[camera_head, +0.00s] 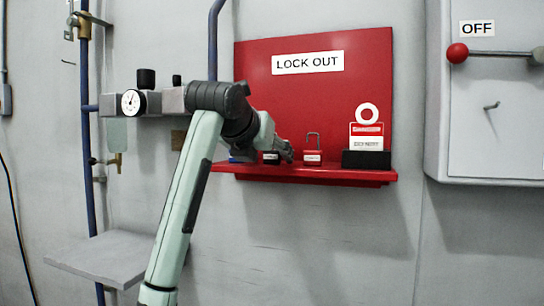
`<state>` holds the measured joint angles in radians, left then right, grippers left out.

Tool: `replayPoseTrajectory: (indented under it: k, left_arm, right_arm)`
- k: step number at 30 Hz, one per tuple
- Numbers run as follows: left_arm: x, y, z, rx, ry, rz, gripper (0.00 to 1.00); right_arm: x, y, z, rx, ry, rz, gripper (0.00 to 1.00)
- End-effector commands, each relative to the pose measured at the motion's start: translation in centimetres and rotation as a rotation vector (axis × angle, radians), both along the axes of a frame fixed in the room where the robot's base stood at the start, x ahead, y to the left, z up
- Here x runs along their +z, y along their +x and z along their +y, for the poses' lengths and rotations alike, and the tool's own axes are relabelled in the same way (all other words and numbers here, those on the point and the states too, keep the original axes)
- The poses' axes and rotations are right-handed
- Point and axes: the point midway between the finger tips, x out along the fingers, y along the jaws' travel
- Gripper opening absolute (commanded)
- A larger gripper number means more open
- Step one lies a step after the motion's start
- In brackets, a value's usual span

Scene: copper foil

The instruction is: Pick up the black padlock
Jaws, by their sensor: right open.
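The black padlock (271,158), with a white label, stands on the red shelf of the lock-out board. My arm and gripper hide its upper part. My right gripper (287,151) is at the shelf, just above and to the right of the black padlock, between it and the red padlock (312,156). Its fingers are small and dark here; it is open, and I cannot tell whether it touches the padlock. My left gripper is not in view.
The red board (345,90) reads LOCK OUT. A black box (366,160) with a danger tag stands at the right. A gauge (131,103) and pipes are at left; a grey OFF switch box (500,110) is at right.

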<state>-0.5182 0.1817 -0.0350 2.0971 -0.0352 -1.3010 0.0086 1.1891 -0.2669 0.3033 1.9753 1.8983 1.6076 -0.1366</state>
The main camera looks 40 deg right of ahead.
Motion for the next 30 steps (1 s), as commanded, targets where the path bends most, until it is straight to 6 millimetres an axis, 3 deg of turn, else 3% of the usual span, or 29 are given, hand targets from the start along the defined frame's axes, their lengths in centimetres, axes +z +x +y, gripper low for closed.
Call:
replayPoseTrajectory:
  k: [4, 16, 25, 30]
  left_arm:
    - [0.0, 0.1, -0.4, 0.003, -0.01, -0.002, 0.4]
    - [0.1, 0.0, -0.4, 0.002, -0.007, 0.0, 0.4]
    - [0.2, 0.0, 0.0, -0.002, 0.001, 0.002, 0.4]
    - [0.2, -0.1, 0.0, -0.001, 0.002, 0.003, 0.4]
  right_arm:
    - [0.0, 0.0, 0.0, 0.0, 0.0, 0.0, 0.54]
    - [0.0, 0.0, 0.0, 0.0, 0.0, 0.0, 0.05]
    - [0.3, 0.0, 0.0, 0.0, -0.001, -0.002, 0.03]
    - [1.6, 0.0, 0.0, -0.001, 0.0, -0.003, 0.03]
